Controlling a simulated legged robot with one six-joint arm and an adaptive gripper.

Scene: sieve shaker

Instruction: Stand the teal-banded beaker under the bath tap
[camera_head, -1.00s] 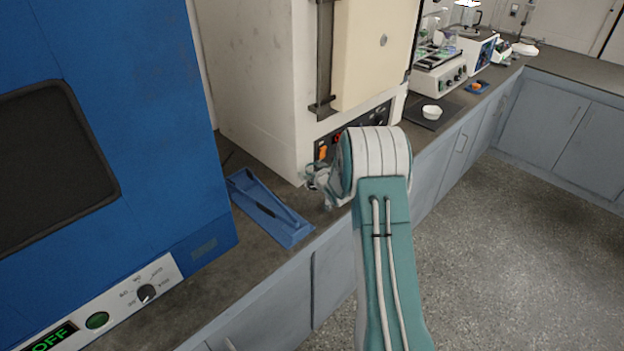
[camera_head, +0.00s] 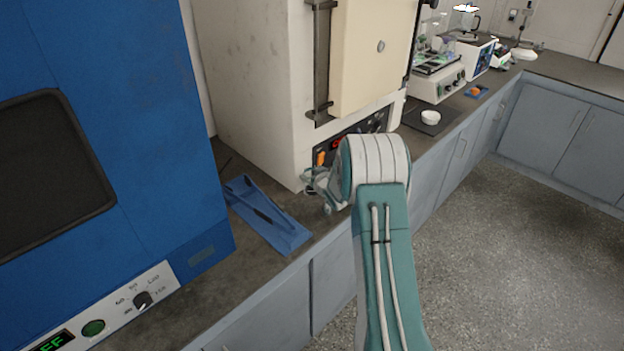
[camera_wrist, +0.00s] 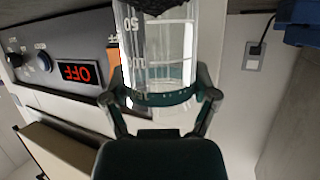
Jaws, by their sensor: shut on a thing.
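My gripper (camera_wrist: 162,98) is shut around a clear glass beaker (camera_wrist: 160,50) in the wrist view, with one finger on each side. A teal band (camera_wrist: 160,96) circles the glass between the fingers, and white marks show on its wall. The wrist picture is upside down. In the head view my gripper (camera_head: 318,188) is in front of the lower part of a cream furnace, above the counter edge. The beaker is hard to make out there, partly hidden by my wrist. I see no bath or tap that I can identify.
The cream furnace (camera_head: 255,90) and a blue oven (camera_head: 100,120) stand on the counter. A blue tray (camera_head: 288,240) with a dark tool lies between them. Farther right are a white bowl (camera_head: 430,117) on a dark mat and a shaker (camera_head: 437,82). The floor (camera_head: 500,250) at right is clear.

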